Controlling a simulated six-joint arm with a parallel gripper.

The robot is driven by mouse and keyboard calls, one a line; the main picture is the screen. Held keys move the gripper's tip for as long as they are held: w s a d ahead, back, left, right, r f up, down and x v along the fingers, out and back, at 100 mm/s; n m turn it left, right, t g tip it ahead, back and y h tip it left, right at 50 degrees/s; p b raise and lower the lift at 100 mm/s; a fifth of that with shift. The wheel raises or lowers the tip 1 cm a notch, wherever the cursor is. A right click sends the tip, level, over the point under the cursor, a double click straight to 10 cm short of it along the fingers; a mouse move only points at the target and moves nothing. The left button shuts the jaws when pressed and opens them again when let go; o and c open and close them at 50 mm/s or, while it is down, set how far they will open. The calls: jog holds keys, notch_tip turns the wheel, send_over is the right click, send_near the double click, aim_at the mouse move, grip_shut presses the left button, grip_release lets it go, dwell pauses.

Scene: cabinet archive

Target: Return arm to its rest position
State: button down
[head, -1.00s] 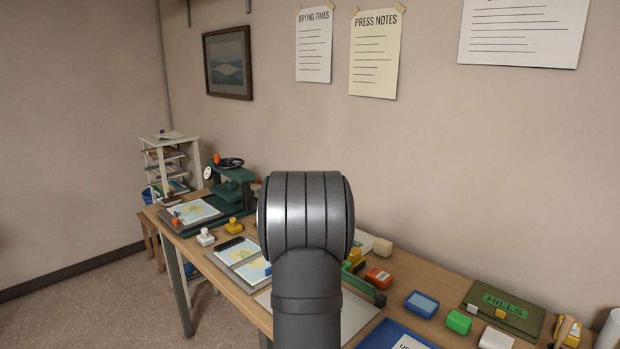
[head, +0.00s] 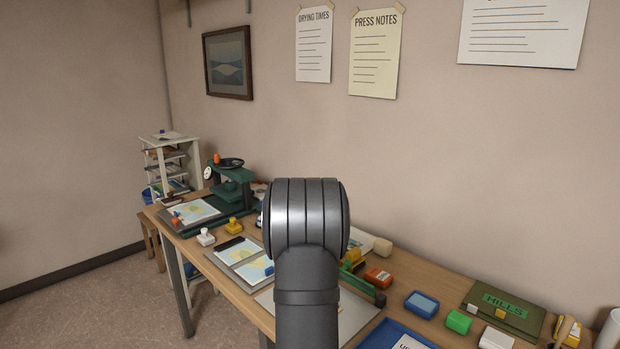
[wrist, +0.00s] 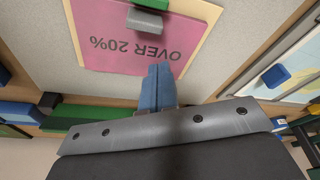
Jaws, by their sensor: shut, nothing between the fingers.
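My arm (head: 306,250) rises in the middle of the head view, its grey rounded joint in front of the table. My gripper is hidden behind it there. In the wrist view my gripper (wrist: 158,70) shows as two blue fingers pressed together with nothing between them. The fingertips appear over the lower edge of a pink sheet marked "OVER 20%" (wrist: 110,42). I cannot tell the height above it.
The wooden table (head: 258,310) carries a green press (head: 235,185), a map board (head: 245,262), a blue block (head: 421,304), a green block (head: 458,321) and a green "HILLS" folder (head: 500,306). A blue tray (head: 376,338) is at the front. The space above the table is clear.

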jog(key=shift+r, duration=4.05)
jog(key=s+a+m, duration=0.1)
jog(key=s+m, duration=0.1)
jog(key=s+a+m, duration=0.1)
jog(key=s+m, duration=0.1)
jog(key=s+a+m+h, duration=0.1)
jog(key=s, duration=0.1)
jog(key=shift+s+f+m+g, duration=0.15)
jog(key=shift+m+g, duration=0.25)
jog(key=shift+s+d+f, duration=0.1)
jog(key=shift+f, duration=1)
jog(key=shift+s+f+n+t, duration=0.15)
jog(key=shift+n+t, duration=0.15)
jog(key=shift+t, duration=0.1)
jog(key=shift+s+f+n+t+y, duration=0.3)
jog(key=shift+f+n+t, duration=0.1)
jog(key=shift+f+n, duration=0.15)
